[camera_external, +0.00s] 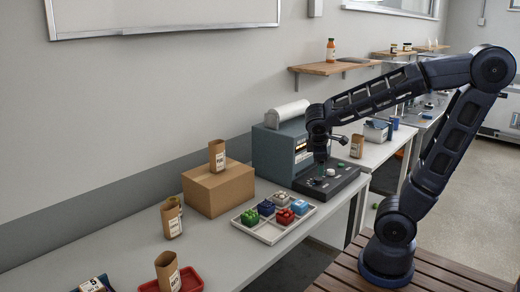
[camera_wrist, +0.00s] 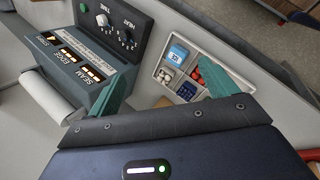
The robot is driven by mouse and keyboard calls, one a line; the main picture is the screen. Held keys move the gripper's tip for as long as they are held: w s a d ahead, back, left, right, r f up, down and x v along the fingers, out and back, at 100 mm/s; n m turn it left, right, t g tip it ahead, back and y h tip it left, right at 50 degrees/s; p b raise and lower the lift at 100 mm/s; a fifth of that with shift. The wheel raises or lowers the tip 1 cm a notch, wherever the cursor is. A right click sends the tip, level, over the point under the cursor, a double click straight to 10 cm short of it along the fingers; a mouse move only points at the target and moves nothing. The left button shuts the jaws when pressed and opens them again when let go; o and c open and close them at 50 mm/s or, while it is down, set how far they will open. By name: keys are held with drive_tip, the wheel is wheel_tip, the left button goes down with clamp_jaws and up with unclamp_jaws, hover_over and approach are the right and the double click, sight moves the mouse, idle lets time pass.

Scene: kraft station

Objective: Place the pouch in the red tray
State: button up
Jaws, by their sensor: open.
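The red tray (camera_external: 194,280) lies at the near left end of the bench, partly cut off by the picture's lower edge. A brown kraft pouch (camera_external: 168,271) with a white label stands upright in or against it; I cannot tell which. Other similar pouches stand at the left (camera_external: 171,218), on a cardboard box (camera_external: 217,155) and on the far bench (camera_external: 357,146). My gripper (camera_external: 320,168) is over the sealing machine's control panel, away from the pouches and tray. In the wrist view, my gripper (camera_wrist: 163,68) has its green fingers wide apart with nothing held.
The blue-grey sealing machine (camera_external: 278,151) has a black knob panel (camera_external: 328,182) in front. A white divided tray (camera_external: 272,233) of coloured items sits nearby and shows in the wrist view (camera_wrist: 224,58). The cardboard box (camera_external: 205,190) stands beside the wall. Bare bench lies left of the divided tray.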

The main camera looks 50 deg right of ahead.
drive_tip(key=s+r+m+t+y, duration=0.2)
drive_tip(key=s+r+m+y, duration=0.2)
drive_tip(key=s+m, duration=0.3)
drive_tip(key=shift+s+a+y, duration=0.15)
drive_tip(key=shift+a+y, duration=0.15)
drive_tip(key=shift+y, duration=0.5)
